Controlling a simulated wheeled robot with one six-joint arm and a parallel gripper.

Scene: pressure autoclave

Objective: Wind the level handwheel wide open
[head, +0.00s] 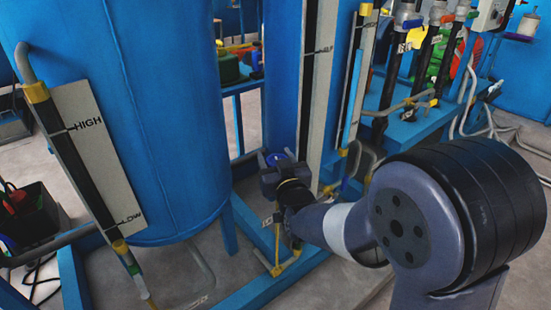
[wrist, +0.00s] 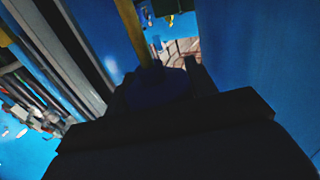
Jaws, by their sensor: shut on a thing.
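The level handwheel (head: 276,158) shows as a small blue piece at my gripper, beside a tall gauge board. My gripper (head: 280,163) is shut on it, and the dark jaws and wrist hide most of it. In the wrist view the dark blue handwheel (wrist: 158,88) lies between the two fingers of my gripper (wrist: 160,85), in deep shadow. How far the wheel is turned cannot be told.
A large blue tank (head: 150,110) stands left of my gripper. A gauge board marked HIGH and LOW (head: 95,150) is at its left. Pipes and valves (head: 415,60) stand at the back right. A dark bin (head: 38,215) is at far left.

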